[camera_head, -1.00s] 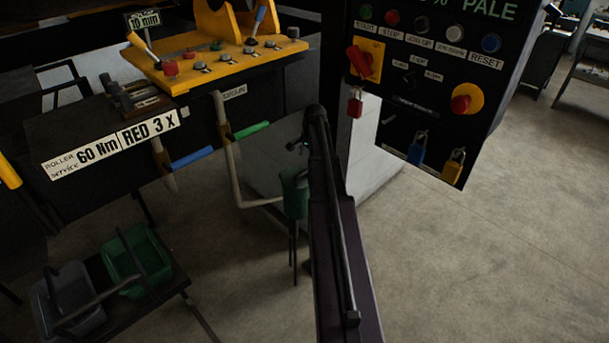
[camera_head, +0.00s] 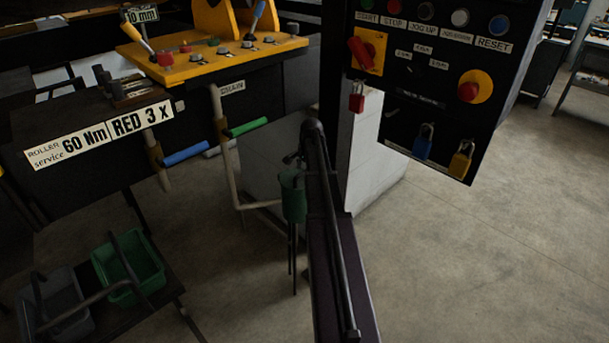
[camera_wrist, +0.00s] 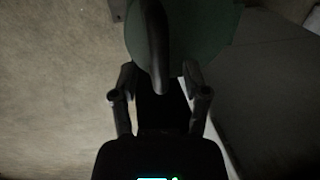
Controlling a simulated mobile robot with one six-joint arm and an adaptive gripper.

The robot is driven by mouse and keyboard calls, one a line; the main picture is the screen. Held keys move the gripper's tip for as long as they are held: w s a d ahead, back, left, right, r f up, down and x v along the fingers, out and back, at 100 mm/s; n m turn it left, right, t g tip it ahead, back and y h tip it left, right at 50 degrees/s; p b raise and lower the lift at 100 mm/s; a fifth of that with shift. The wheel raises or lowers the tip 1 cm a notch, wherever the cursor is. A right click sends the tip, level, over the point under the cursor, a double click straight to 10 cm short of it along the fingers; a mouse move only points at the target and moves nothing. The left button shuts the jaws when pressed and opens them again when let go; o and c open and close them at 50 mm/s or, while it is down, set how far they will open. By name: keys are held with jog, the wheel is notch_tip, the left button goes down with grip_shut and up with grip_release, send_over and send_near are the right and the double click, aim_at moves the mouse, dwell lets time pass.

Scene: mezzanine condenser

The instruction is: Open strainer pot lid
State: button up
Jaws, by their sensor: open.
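The green strainer pot (camera_head: 293,203) stands on thin dark legs in the middle of the head view, partly hidden by a long dark arm part of mine. In the wrist view its round green lid (camera_wrist: 205,35) fills the top middle, with a dark curved handle (camera_wrist: 157,45) running over it towards me. My gripper (camera_wrist: 158,78) is open, with one finger on each side of the handle's near end. I cannot tell whether the fingers touch the handle. In the head view the pot's top is dark and the gripper cannot be made out clearly.
A black control panel (camera_head: 425,80) with buttons and padlocks hangs at the upper right. A yellow fixture plate (camera_head: 215,62) sits at the upper left, above blue (camera_head: 187,154) and green (camera_head: 247,128) handles. Baskets (camera_head: 128,268) stand lower left. The floor (camera_head: 490,240) at right is clear.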

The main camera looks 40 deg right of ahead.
jog(key=shift+w+f, duration=0.1)
jog(key=shift+f, duration=0.2)
